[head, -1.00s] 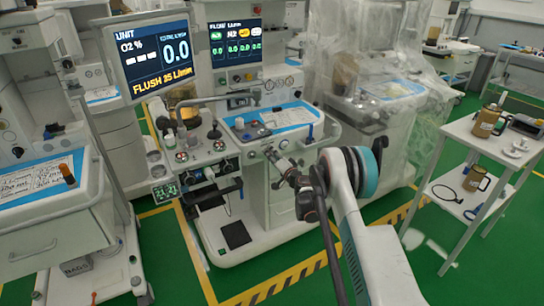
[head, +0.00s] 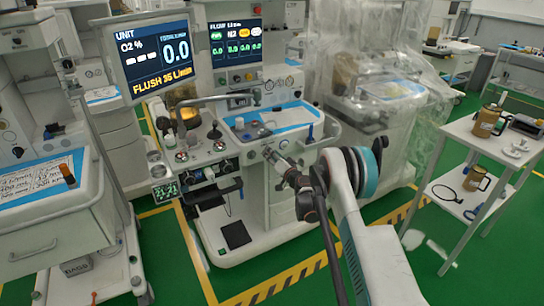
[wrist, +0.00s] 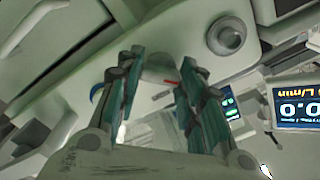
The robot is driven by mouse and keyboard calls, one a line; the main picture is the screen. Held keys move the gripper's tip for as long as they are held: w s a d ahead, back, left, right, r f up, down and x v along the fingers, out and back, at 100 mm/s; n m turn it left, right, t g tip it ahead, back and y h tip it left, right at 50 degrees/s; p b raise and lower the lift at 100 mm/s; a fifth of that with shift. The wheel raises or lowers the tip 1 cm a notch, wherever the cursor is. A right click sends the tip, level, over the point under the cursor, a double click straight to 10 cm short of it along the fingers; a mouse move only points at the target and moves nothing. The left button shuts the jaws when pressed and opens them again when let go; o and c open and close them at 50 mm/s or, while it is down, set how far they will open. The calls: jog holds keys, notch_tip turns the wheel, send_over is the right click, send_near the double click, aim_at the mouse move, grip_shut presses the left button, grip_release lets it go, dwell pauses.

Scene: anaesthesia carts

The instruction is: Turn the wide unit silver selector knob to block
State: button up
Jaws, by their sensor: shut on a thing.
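The wide unit (head: 285,195) is the pale machine in the middle of the head view, with a blue-edged worktop and two screens. My gripper (head: 270,154) reaches its front panel just below the worktop. In the wrist view my gripper (wrist: 152,88) has its two green-padded fingers on either side of a pale silver knob (wrist: 160,72) with a small red mark, and is shut on it. In the head view the gripper hides this knob. Labels around the knob cannot be read, so its setting cannot be told.
Another round grey knob (wrist: 228,36) sits beside the fingers in the wrist view. A left screen (head: 157,58) reads flush 35 L/min. A white side table (head: 470,150) with jugs stands at right. Another cart (head: 50,210) stands at left. Green floor is open in front.

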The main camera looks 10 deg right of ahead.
jog(key=o, duration=1.1)
jog(key=shift+c, duration=0.2)
jog(key=v, duration=1.2)
